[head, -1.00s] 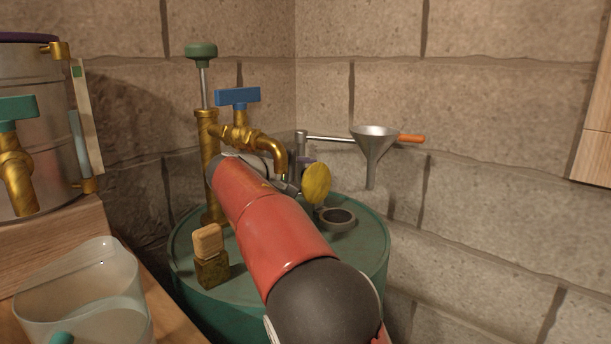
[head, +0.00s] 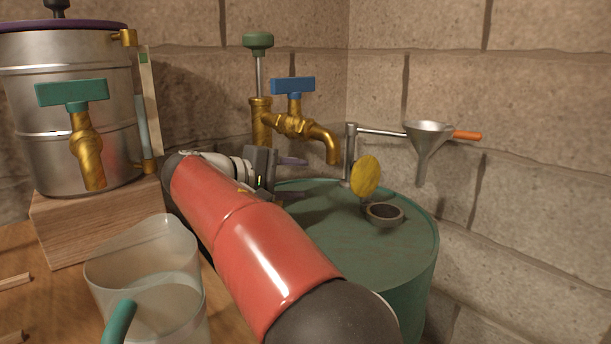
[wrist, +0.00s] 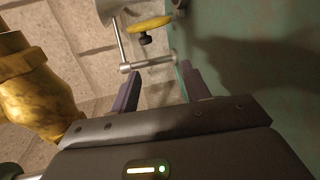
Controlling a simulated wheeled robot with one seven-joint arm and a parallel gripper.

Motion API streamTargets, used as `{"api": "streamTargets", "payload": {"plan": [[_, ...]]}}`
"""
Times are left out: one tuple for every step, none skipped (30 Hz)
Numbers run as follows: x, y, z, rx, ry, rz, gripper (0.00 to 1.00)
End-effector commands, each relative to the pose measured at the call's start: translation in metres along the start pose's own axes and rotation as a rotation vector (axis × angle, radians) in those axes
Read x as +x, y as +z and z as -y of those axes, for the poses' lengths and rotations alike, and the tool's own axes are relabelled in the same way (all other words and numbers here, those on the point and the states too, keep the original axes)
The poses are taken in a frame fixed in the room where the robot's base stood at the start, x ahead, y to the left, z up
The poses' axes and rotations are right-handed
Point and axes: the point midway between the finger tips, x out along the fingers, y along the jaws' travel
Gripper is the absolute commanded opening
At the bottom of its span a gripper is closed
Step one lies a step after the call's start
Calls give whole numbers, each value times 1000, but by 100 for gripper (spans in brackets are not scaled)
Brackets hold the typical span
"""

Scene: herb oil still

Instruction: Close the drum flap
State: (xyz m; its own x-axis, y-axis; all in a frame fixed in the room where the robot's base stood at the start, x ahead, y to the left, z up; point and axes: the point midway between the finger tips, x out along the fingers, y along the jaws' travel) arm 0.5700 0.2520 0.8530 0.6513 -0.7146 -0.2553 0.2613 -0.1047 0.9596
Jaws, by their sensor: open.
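The drum flap is a yellow disc (head: 366,176) standing raised beside the dark round opening (head: 385,213) in the top of the green drum (head: 345,240). The opening is uncovered. My gripper (head: 290,168) is over the drum's left part, left of the flap and apart from it, partly hidden by my red arm. In the wrist view the purple fingertips (wrist: 158,88) are spread with nothing between them. The yellow flap (wrist: 150,24) shows edge-on beyond them, with a dark knob on it.
A brass tap with a blue handle (head: 293,86) and a green-topped pump (head: 258,41) stand behind my gripper. A metal funnel (head: 427,140) hangs on a swing arm right of the flap. A clear jug (head: 145,270) and steel still (head: 70,110) are at left.

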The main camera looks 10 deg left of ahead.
Motion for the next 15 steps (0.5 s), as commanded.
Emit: {"api": "streamTargets", "payload": {"plan": [[-1, 0, 0, 0, 0, 0, 47], [-1, 0, 0, 0, 0, 0, 47], [-1, 0, 0, 0, 0, 0, 47], [-1, 0, 0, 0, 0, 0, 47], [-1, 0, 0, 0, 0, 0, 47], [-1, 0, 0, 0, 0, 0, 47], [-1, 0, 0, 0, 0, 0, 47], [-1, 0, 0, 0, 0, 0, 48], [0, 0, 1, 0, -1, -2, 48], [0, 1, 3, 0, -3, -5, 48], [1, 2, 4, 1, -4, -10, 48], [2, 4, 5, 2, -4, -18, 48], [2, 5, 5, 2, -5, -24, 48], [1, 7, 5, 3, -4, -30, 48], [0, 8, 4, 4, -4, -37, 48]]}}
